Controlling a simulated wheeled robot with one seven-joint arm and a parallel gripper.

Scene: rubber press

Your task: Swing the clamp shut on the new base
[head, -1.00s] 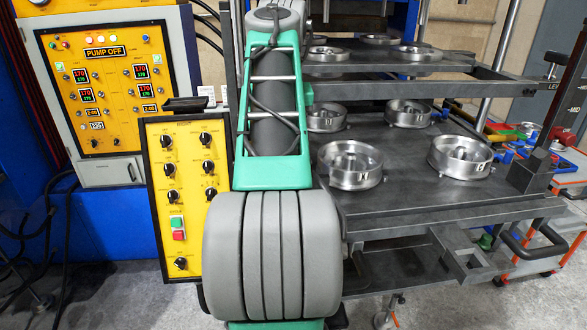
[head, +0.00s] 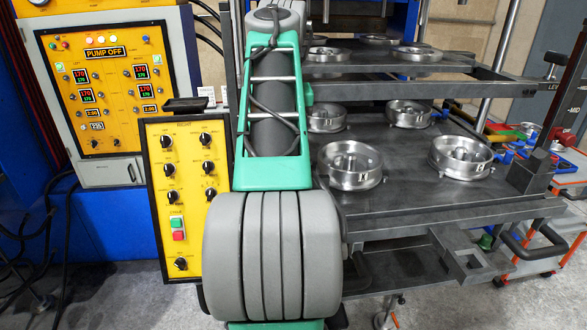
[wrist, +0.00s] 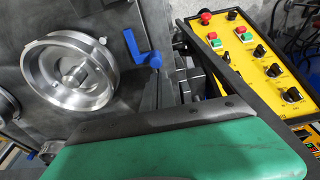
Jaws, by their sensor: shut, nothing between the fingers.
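In the wrist view a blue handle-like piece (wrist: 143,50), which looks like the clamp, stands beside a round silver metal part (wrist: 68,72) on a dark plate. I cannot tell which part is the new base, or whether the clamp touches it. My gripper (wrist: 190,117) shows as a dark edge on a green body across the bottom of the wrist view. It is shut and empty, below the silver part and the blue piece in the picture. In the head view my own arm hides the gripper and the blue piece.
A yellow control box (head: 187,200) stands left of the press; its buttons and knobs also fill the right of the wrist view (wrist: 250,60). Dark press plates (head: 420,185) carry several silver round moulds (head: 460,158). A cart (head: 560,225) with coloured items stands at right.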

